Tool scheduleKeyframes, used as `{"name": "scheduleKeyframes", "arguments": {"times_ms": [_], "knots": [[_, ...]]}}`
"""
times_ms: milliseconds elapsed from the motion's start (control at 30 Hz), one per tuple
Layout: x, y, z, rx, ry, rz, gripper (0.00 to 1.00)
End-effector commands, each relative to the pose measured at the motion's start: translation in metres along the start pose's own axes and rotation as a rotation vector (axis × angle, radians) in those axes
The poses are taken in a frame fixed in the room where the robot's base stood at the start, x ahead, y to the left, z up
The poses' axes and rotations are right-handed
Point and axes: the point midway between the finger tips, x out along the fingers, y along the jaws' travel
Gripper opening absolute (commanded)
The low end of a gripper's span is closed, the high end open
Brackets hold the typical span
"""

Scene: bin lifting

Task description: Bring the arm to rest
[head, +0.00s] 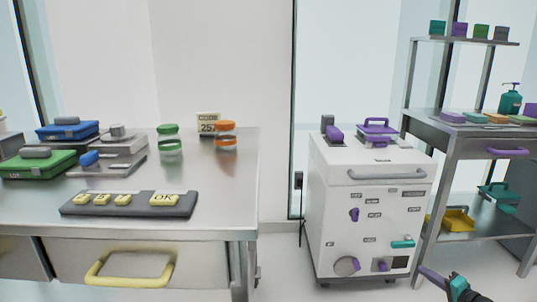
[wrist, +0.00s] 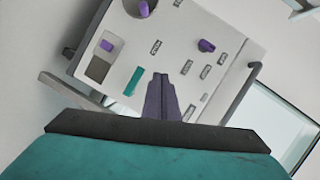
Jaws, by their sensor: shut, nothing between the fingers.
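My gripper (head: 432,274) shows at the lower right of the head view, in front of the white wheeled cabinet (head: 365,190). Its purple fingers are shut with nothing between them, and they also show in the wrist view (wrist: 161,82). In the wrist view the cabinet's control panel (wrist: 222,75) appears tilted beyond the fingers. The fingertips look apart from the panel. Most of my arm is out of view.
A steel table (head: 225,180) on the left holds a keypad (head: 130,211), jars, a scale and coloured cases. Open floor (head: 285,270) lies between table and cabinet.

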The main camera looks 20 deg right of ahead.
Motion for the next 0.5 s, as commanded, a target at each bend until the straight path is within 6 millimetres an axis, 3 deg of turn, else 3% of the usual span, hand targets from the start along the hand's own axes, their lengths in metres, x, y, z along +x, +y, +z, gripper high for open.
{"name": "scheduleKeyframes", "arguments": {"times_ms": [267,500], "knots": [[0.042,-0.013,0.066,0.021,-0.144,0.060,0.00],[0.083,-0.028,0.163,0.032,-0.345,0.155,0.00]]}}
